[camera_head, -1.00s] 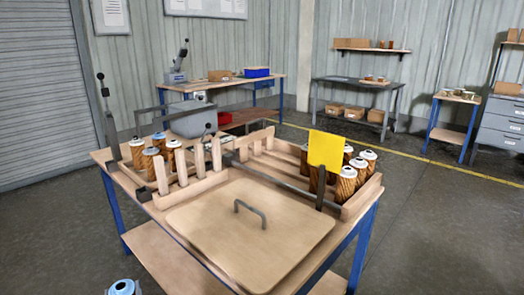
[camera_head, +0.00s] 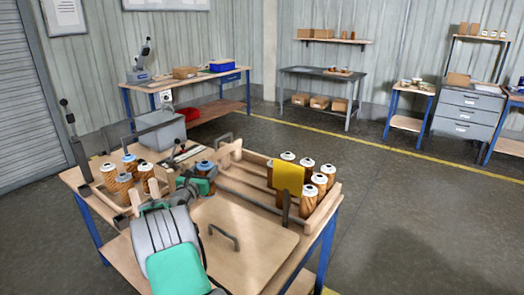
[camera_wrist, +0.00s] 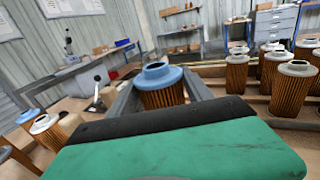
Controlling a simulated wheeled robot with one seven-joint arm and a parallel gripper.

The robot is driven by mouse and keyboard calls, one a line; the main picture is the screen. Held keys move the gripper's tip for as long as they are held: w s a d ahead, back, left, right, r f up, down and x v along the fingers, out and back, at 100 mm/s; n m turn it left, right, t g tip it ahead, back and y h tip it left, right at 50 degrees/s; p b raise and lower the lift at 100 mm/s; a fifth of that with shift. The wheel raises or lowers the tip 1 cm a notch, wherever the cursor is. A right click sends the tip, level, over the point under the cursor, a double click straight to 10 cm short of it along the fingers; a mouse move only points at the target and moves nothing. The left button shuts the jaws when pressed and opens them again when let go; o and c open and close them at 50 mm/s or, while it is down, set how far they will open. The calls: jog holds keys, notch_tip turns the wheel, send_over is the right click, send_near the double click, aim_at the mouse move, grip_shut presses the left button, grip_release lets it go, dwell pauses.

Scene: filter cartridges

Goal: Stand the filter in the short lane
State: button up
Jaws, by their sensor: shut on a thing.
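My gripper (camera_head: 198,181) is shut on a pleated brown filter with a blue cap (camera_wrist: 162,92). In the wrist view the filter looks upright between the two grey fingers, and its lower part is hidden by my gripper body. In the head view the held filter's blue cap (camera_head: 204,165) shows above the middle of the bench, between the left and right filter groups. Several filters (camera_head: 123,181) stand in the left wooden rack. Several white-capped filters (camera_head: 309,200) stand in the longer rack at right. I cannot tell whether the held filter touches anything below.
A yellow plate (camera_head: 288,178) on a dark post stands in front of the right filters. A flat wooden board with a handle (camera_head: 224,237) covers the front of the bench. Wooden dividers (camera_head: 229,152) and a grey box (camera_head: 160,130) stand behind my gripper.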

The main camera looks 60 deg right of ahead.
jog(key=s+d+m+g+p, duration=0.2)
jog(key=s+d+m+g, duration=0.15)
jog(key=s+d, duration=1.3)
jog(key=shift+n+g+h, duration=0.4)
jog(key=shift+n+g, duration=0.05)
jog(key=f+b, duration=0.1)
jog(key=w+f+b, duration=0.1)
jog(key=f, duration=0.1)
jog(key=d+f+b, duration=0.1)
jog(key=f, duration=0.1)
jog(key=shift+w+f, duration=0.1)
jog(key=shift+w, duration=0.1)
jog(key=shift+a, duration=0.35)
jog(key=shift+f, duration=0.15)
jog(key=shift+f+b, duration=1.25)
jog(key=shift+f, duration=0.25)
jog(key=o, duration=1.5)
jog(key=shift+r, duration=0.1)
